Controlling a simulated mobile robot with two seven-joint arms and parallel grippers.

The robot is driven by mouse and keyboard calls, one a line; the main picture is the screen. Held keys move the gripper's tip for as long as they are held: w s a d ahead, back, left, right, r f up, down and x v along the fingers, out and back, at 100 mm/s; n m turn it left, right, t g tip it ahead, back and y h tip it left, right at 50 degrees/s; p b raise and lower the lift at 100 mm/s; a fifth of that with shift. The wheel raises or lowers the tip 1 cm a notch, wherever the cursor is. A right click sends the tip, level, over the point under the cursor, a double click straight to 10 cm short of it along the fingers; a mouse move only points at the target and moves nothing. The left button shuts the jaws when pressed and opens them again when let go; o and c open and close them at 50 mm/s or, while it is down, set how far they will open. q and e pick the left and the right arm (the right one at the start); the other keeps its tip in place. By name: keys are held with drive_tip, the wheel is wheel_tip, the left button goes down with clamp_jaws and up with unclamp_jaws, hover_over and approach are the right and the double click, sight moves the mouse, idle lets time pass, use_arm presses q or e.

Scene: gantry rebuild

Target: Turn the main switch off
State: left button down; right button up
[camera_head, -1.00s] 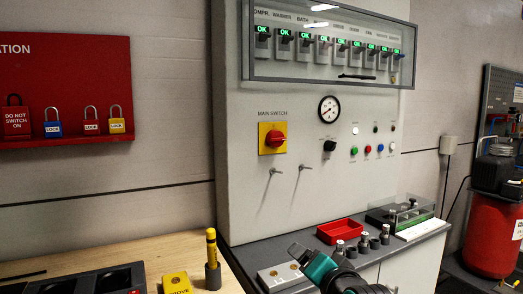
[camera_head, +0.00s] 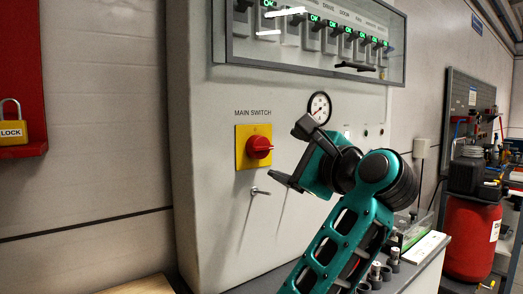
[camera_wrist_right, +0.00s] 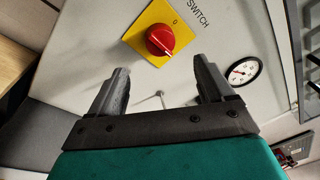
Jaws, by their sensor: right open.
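The main switch (camera_head: 258,147) is a red rotary knob on a yellow square plate (camera_head: 241,160), on the grey cabinet front under the label "MAIN SWITCH". It also shows in the right wrist view (camera_wrist_right: 160,40), beyond the fingertips, with a white pointer mark on its edge and a "0" on the plate above it. My right gripper (camera_head: 287,152) is to the right of the switch, open and empty, and apart from it. In the right wrist view its two fingers (camera_wrist_right: 163,75) are spread wide with nothing between them. My left gripper is not in view.
A metal peg (camera_head: 260,191) sticks out below the switch. A round gauge (camera_head: 319,106) is at the upper right, and a glass-fronted panel of "OK" breakers (camera_head: 330,65) is above. A yellow padlock (camera_head: 11,124) hangs on the red board at left. The wall left of the switch is clear.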

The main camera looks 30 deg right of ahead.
sight(264, 149)
drive_tip(key=w, duration=1)
drive_tip(key=shift+d, duration=0.3)
drive_tip(key=c, duration=1)
drive_tip(key=shift+c, duration=0.2)
